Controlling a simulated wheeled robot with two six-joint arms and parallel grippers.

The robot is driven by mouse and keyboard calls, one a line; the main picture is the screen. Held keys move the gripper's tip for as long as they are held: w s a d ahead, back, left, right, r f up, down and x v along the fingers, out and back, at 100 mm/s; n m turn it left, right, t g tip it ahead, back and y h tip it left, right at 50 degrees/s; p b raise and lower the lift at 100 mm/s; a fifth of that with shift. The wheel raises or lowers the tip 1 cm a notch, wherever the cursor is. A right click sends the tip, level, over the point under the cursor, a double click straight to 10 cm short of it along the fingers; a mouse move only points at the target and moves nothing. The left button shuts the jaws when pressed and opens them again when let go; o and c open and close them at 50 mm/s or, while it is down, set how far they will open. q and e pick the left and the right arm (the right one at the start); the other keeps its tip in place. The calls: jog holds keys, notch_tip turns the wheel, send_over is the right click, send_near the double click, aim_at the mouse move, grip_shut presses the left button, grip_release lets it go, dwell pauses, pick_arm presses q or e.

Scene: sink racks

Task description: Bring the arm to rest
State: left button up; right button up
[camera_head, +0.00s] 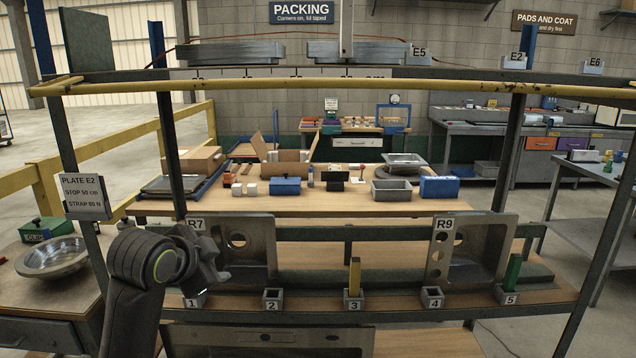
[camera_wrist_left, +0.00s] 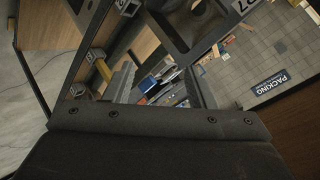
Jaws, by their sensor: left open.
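My left arm rises from the bottom left of the head view, dark grey with a green ring at its joint. My left gripper (camera_head: 215,272) is at the left end of the rack shelf, in front of the steel sink marked R7 (camera_head: 262,245) and close to the socket marked 1. Its fingers are hard to make out there. In the left wrist view the two fingers of the gripper (camera_wrist_left: 158,84) stand apart with nothing between them. My right gripper does not show in either view.
A yellow bar (camera_head: 330,86) crosses the rack above. Sockets line the shelf; a yellow block (camera_head: 354,275) stands in socket 3, a green block (camera_head: 512,271) in socket 5. Sink R9 (camera_head: 498,258) is at right. A metal bowl (camera_head: 52,257) sits on the left side table.

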pick_arm(q)
jog(key=s+a+f+n+g+y, duration=0.1)
jog(key=s+a+f+n+g, duration=0.15)
jog(key=s+f, duration=0.65)
jog(key=s+a+f+n+g+y, duration=0.1)
jog(key=s+a+f+n, duration=0.35)
jog(key=f, duration=0.85)
jog(key=s+a+f+n+g+y, duration=0.15)
jog(key=s+f, duration=0.25)
jog(key=s, duration=0.4)
jog(key=s+a+f+n+g, duration=0.1)
jog(key=s+f+n, duration=0.15)
jog(key=s, duration=0.65)
jog(key=s+a+f+n+g, duration=0.15)
jog(key=s+f, duration=0.25)
jog(key=s, duration=0.4)
notch_tip(320, 180, down, 24)
jog(key=a, duration=0.2)
jog(key=s+d+f+g, duration=0.1)
jog(key=s+f+g, duration=0.1)
jog(key=s+f, duration=1.2)
notch_tip(320, 180, down, 2)
jog(key=shift+s+d+f, duration=0.1)
jog(key=shift+s+d, duration=0.3)
jog(key=shift+h, duration=0.25)
